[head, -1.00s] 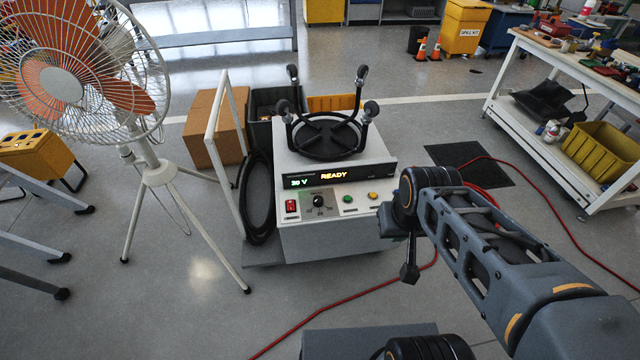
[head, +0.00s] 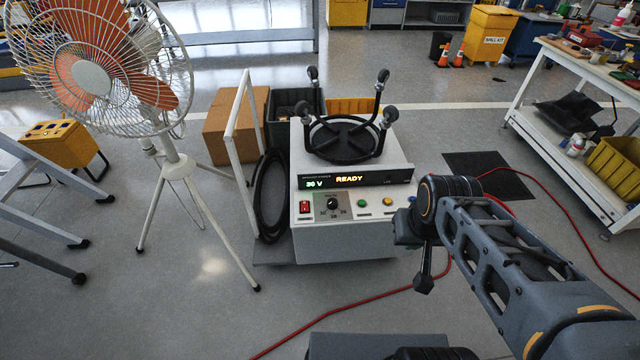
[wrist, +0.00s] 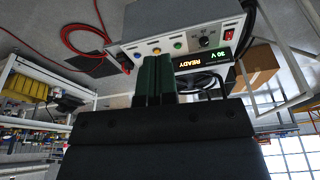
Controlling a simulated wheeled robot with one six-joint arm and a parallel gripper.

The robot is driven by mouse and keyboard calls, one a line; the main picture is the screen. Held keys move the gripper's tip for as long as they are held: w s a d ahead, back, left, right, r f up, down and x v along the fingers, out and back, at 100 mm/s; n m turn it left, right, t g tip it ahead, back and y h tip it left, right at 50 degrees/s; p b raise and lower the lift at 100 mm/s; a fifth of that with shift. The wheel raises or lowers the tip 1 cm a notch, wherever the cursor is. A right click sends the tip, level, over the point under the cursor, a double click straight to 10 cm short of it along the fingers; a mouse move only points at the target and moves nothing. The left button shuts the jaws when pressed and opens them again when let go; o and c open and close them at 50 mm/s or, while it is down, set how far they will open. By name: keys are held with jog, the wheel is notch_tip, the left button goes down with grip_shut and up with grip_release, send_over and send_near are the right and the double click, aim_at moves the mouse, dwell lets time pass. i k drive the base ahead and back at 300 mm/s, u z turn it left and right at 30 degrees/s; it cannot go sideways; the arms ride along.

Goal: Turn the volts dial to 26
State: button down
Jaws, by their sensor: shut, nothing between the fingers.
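The volts dial (head: 333,203) is a small black knob on the white front panel of a ground power unit (head: 350,240). The dial also shows in the wrist view (wrist: 204,42), which sees the panel upside down. The lit display (wrist: 199,58) reads 30 V and READY. My gripper (wrist: 154,58) has its dark green fingers together and empty. The fingers appear in front of the panel's button side in the wrist view, apart from the dial.
A red rocker switch (head: 305,207) sits left of the dial. A green button (head: 362,203) and a yellow button (head: 387,202) sit to its right. A fan (head: 92,78) stands left of the unit. A red cable (head: 345,312) crosses the floor in front.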

aim_at(332, 203)
jog(key=u, duration=0.75)
jog(key=i, duration=0.8)
jog(key=u, duration=0.3)
